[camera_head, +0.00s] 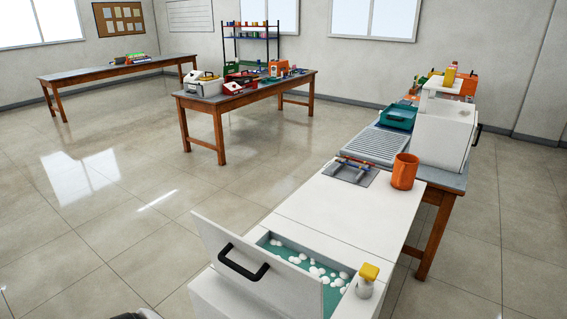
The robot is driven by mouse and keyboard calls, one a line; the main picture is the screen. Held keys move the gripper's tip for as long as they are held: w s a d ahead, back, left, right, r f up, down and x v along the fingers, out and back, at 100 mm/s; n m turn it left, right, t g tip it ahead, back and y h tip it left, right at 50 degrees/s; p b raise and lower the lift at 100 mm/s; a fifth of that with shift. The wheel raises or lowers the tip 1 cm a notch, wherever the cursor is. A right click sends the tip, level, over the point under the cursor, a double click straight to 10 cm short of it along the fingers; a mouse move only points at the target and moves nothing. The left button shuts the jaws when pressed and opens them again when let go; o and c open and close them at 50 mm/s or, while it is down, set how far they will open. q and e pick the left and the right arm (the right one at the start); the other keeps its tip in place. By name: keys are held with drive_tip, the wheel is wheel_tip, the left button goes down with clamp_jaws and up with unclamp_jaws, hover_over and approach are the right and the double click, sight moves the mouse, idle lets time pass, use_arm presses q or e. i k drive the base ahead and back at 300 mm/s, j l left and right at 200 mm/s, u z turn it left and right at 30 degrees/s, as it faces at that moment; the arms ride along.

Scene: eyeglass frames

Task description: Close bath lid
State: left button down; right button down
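The bath (268,240) is a white box at the bottom centre, filled with teal liquid and white foam clumps. Its lid (215,238) is a white panel standing open and tilted up along the left, near side of the bath. A black bar handle (243,263) is on the lid's outer face, turned toward me. The lid hides the near part of the opening. Neither of my grippers shows clearly; only a small dark and pale part, probably of my own body, shows at the bottom edge left of the bath.
A white bottle with a yellow top (366,280) stands at the bath's right edge. Beyond are a white counter (330,215), metal tray with rods (350,171), orange container (404,171) and ribbed grey panel (376,146). The floor left of the bath is clear.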

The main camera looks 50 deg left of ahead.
sight(293, 292)
drive_tip(key=u, duration=1.7)
